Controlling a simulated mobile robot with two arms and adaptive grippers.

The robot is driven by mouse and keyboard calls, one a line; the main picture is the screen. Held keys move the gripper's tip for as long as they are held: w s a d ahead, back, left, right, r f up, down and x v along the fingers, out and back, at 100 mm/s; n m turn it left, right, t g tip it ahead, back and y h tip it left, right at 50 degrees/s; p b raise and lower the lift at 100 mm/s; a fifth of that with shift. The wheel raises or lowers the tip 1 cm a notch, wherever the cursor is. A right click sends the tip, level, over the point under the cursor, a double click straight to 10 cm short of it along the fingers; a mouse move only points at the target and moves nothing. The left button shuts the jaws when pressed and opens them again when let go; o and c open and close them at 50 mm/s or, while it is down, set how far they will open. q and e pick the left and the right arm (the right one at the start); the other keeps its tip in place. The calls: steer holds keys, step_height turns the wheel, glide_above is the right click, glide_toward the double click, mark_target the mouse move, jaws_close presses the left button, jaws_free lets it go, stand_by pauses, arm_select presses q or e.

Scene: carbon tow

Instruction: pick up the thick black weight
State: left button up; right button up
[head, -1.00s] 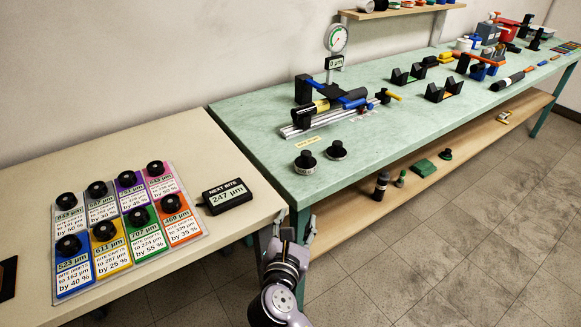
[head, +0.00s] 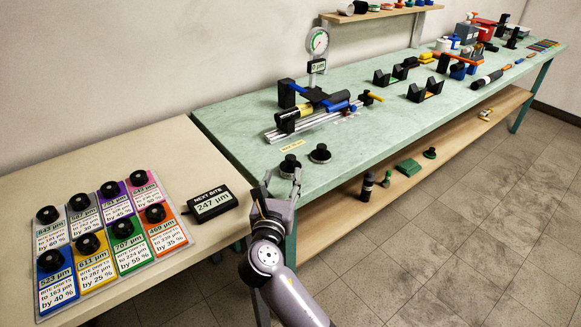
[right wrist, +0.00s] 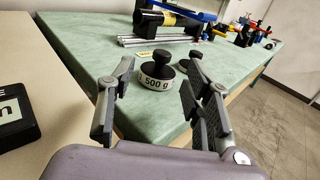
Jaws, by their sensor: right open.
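The thick black weight (head: 289,166) stands upright near the front left corner of the green bench, with a round knob on top. In the right wrist view the thick black weight (right wrist: 158,76) has a white band reading 500 g and sits between my fingers, beyond their tips. A thinner black weight (head: 320,154) stands just right of it; in the wrist view my right-hand finger partly hides it. My right gripper (head: 282,180) is open and empty at the bench's front edge, just short of the thick weight. My left gripper is out of view.
A rail fixture (head: 312,119) with a dial gauge (head: 317,41) stands behind the weights. A cream table (head: 110,165) with coloured cards and a "247 µm" display (head: 212,203) adjoins at left. A wooden shelf (head: 395,180) runs below the bench.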

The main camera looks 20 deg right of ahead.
mark_target(290, 160)
steer(key=x, duration=0.3)
steer(key=shift+w+d, duration=0.1)
steer(key=shift+w, duration=0.15)
steer(key=shift+d+f+x, duration=0.1)
steer(key=shift+f+x, duration=0.05)
steer(key=shift+x, duration=0.75)
steer(key=shift+d+f+x, duration=0.1)
steer(key=shift+f+x, duration=0.05)
steer(key=shift+x, duration=0.75)
steer(key=shift+d+f+x, duration=0.1)
steer(key=shift+f+x, duration=0.1)
steer(key=shift+x, duration=0.75)
steer(key=shift+s, duration=0.2)
jaws_close()
steer(key=shift+r, duration=0.1)
